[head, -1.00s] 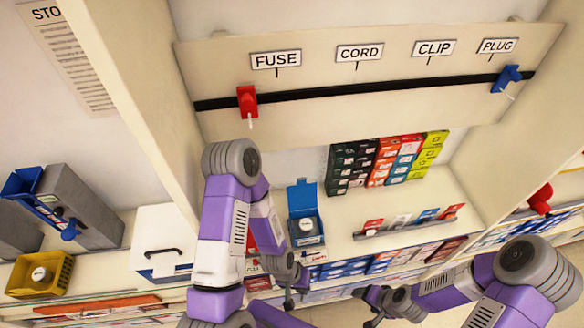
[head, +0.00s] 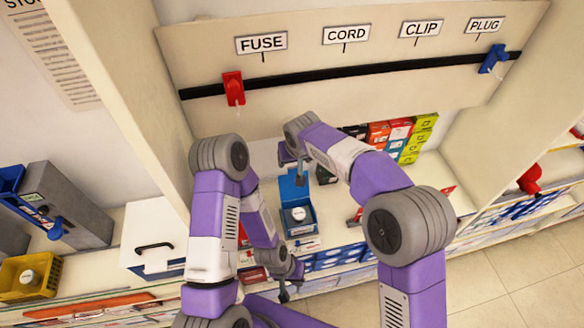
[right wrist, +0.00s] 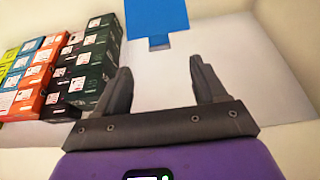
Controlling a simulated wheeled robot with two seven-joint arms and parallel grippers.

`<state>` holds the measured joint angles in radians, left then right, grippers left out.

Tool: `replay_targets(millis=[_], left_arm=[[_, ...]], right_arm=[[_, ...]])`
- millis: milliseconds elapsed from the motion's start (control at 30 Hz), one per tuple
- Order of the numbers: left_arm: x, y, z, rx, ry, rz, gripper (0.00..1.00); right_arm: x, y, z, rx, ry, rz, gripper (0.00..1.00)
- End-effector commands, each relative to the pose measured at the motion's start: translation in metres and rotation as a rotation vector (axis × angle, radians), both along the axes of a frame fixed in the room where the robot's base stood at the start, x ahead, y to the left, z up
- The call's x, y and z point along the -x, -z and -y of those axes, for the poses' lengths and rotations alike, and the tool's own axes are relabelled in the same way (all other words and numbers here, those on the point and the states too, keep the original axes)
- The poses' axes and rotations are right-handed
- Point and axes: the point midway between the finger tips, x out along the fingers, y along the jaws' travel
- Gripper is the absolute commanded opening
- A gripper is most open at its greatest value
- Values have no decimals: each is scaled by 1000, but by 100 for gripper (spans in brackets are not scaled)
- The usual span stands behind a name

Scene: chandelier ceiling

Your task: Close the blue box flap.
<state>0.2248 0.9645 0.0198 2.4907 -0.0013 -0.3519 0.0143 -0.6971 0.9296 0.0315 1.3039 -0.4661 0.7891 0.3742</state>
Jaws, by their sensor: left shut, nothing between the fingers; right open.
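The blue box (head: 299,222) stands open on the shelf with a white round item inside. Its blue flap (head: 292,186) stands up at the back edge. In the right wrist view the flap (right wrist: 157,20) shows at the top, with a small tab pointing toward my fingers. My right gripper (head: 301,172) points down just behind the flap; it is open (right wrist: 161,76) with nothing between its fingers. Whether it touches the flap cannot be told. My left gripper (head: 288,288) is shut and empty, low in front of the box.
Stacked coloured cartons (head: 405,135) stand right of the box, partly hidden by my right arm. A board with labels, a red clip (head: 233,88) and a blue clip (head: 492,58) hangs above. A white lidded box (head: 153,235) and yellow basket (head: 28,275) are left.

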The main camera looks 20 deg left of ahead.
Motion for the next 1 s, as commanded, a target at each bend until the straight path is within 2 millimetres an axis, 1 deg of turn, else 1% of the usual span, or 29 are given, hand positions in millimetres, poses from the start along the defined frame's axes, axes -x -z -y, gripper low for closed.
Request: replay_targets(millis=[300, 433, 600, 833, 1000], left_arm=[[0, -1, 0, 0, 0, 0, 0], [0, -1, 0, 0, 0, 0, 0], [0, -1, 0, 0, 0, 0, 0], [0, -1, 0, 0, 0, 0, 0], [0, -1, 0, 0, 0, 0, 0]], right_arm=[[-14, 45, -10, 4, 0, -4, 71], [-19, 59, -14, 2, 0, -2, 71], [-22, 66, -15, 1, 0, -2, 71], [-22, 67, -15, 1, 0, -2, 71], [-22, 66, -15, 1, 0, -2, 45]])
